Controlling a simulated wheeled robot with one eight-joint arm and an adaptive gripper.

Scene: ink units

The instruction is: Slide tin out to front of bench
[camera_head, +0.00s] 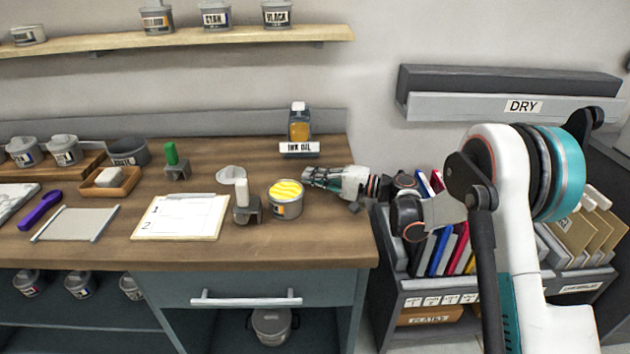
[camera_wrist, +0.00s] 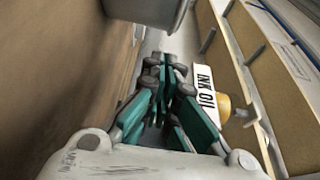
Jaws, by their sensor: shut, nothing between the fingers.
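An open grey tin (camera_head: 285,200) with yellow ink on top stands upright on the bench (camera_head: 120,245), right of its middle and set back from the front edge. My gripper (camera_head: 306,177) reaches in from the right, low over the bench. Its fingertips are shut and empty, just behind and to the right of the tin. In the wrist view the closed fingers (camera_wrist: 167,70) point towards a grey round wall, which looks like the tin (camera_wrist: 145,10), cut off by the top edge. I cannot tell whether they touch it.
An ink oil bottle (camera_head: 299,123) with its sign (camera_head: 299,150) stands behind my gripper. A grey block with a white knob (camera_head: 246,208) stands close left of the tin, with a pale disc (camera_head: 231,174) behind it and a clipboard (camera_head: 182,217) further left. Bench in front is clear.

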